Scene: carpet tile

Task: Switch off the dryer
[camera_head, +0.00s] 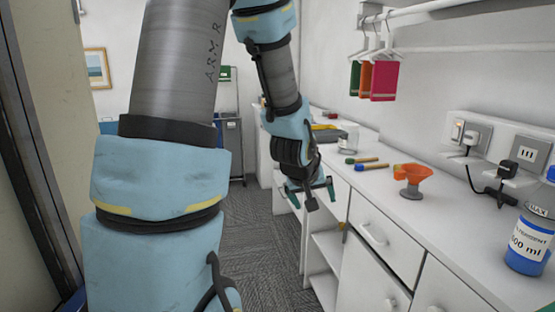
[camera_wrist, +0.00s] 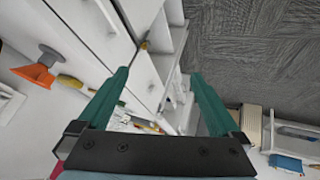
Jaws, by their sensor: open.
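I cannot tell which appliance these cables feed. My gripper (camera_head: 311,196) is open and empty, in front of the counter's drawers, well left of the sockets. Its two green fingers are spread apart in the wrist view (camera_wrist: 160,76).
Hangers with coloured cards (camera_head: 374,78) hang above. Grey carpet (camera_head: 257,235) lies open left of the counter.

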